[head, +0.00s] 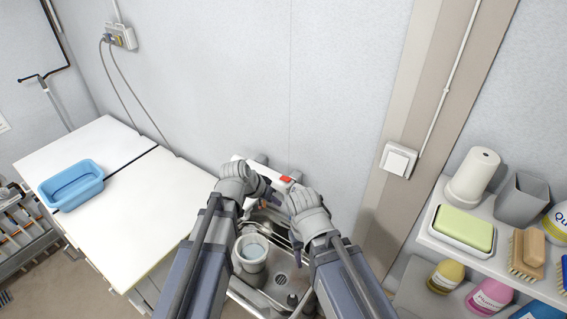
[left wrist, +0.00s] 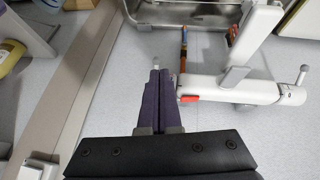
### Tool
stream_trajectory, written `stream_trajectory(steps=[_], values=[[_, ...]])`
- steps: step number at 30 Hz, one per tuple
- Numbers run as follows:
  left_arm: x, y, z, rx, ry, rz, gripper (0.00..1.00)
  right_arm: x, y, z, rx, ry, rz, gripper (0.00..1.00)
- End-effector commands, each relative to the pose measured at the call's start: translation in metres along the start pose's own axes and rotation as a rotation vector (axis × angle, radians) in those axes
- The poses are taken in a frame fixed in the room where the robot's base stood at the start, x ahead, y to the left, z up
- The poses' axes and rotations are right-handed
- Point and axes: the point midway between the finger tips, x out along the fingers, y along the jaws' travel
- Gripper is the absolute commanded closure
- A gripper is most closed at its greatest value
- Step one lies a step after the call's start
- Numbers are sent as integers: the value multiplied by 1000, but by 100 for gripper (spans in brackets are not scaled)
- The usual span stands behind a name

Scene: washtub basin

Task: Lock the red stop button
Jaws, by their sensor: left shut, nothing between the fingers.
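The red stop button (head: 286,179) sits on a white wall-mounted tap fixture (head: 263,168) above the sink. In the left wrist view the red button (left wrist: 190,98) shows on the side of the fixture's white bar (left wrist: 230,88). My left gripper (head: 268,190) reaches in beside the fixture, close to the button. Its dark fingers (left wrist: 155,72) are together and empty, a little to the left of the button in the left wrist view; whether they touch the fixture is unclear. My right gripper (head: 284,194) is on the other side, near the button; its fingers are partly hidden.
A metal sink (head: 275,297) holding a light mug (head: 250,254) lies below the grippers. A white counter (head: 130,215) with a blue tub (head: 72,185) is at left. A shelf (head: 430,236) with a sponge and bottles is at right. A wall switch (head: 398,160) is nearby.

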Motion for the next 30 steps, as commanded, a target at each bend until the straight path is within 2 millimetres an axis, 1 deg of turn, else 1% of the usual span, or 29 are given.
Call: stream_trajectory(steps=[1,3,7,9,12,17,30], values=[[-18,-6,-21,2,36,1,100,-21,2,1,2,0,0,48],[-30,-13,-39,11,86,3,100,-33,3,2,5,-1,-1,48],[-50,-26,-66,22,162,-1,100,-50,4,3,8,-1,-1,48],[-58,-32,-76,26,194,-5,100,-57,5,4,10,-1,-2,48],[-66,-38,-86,31,227,-10,100,-63,6,4,11,-1,-2,48],[-72,-42,-94,35,252,-14,100,-67,6,4,12,-2,-2,48],[-70,-43,-94,35,255,-14,100,-65,6,4,12,-1,-2,48]])
